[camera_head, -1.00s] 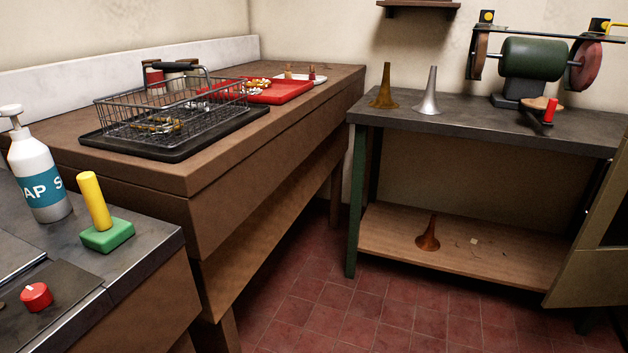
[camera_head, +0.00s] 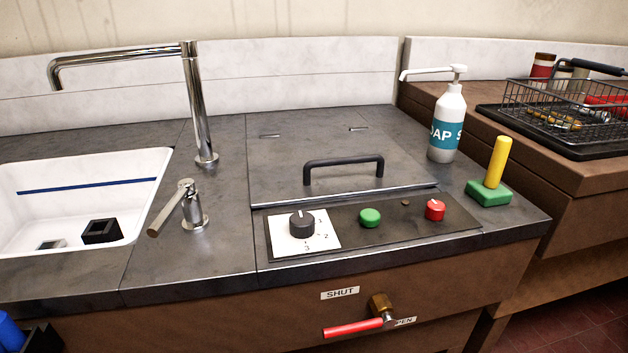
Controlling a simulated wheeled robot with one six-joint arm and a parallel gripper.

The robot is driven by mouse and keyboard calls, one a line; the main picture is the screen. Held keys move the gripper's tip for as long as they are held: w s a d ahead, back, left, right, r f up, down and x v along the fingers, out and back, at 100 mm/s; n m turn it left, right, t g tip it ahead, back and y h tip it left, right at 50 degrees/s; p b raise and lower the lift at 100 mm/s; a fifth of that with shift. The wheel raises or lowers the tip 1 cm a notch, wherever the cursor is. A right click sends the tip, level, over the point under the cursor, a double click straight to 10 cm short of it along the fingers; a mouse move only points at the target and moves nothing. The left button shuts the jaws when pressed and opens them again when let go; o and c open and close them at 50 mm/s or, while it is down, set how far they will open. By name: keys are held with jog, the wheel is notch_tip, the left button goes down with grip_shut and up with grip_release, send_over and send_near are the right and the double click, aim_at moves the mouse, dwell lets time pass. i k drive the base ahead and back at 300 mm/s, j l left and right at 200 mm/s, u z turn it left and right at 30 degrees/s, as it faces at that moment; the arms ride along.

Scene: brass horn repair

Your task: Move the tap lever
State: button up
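The tap lever (camera_head: 170,208) is a metal handle on a short chrome post standing on the dark counter, just right of the white sink. It slants down to the left, toward the front of the counter. The tall chrome tap (camera_head: 196,110) stands behind it, its spout reaching left over the sink. A separate red-handled valve lever (camera_head: 353,328) sits on the counter's brown front below; it points left from its brass body, between a SHUT label above and a partly hidden OPEN label at right. My gripper is not in view.
The white sink (camera_head: 90,185) holds a small black block and a grey piece. A lidded panel with a black handle (camera_head: 343,162), a control panel with knobs (camera_head: 385,222), a soap bottle (camera_head: 447,120) and a yellow-handled green block (camera_head: 490,190) occupy the right. Counter around the lever's post is clear.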

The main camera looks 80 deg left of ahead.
aim_at(186, 186)
jog(key=u, duration=3.55)
jog(key=i+l+z, duration=0.15)
jog(key=z, duration=0.25)
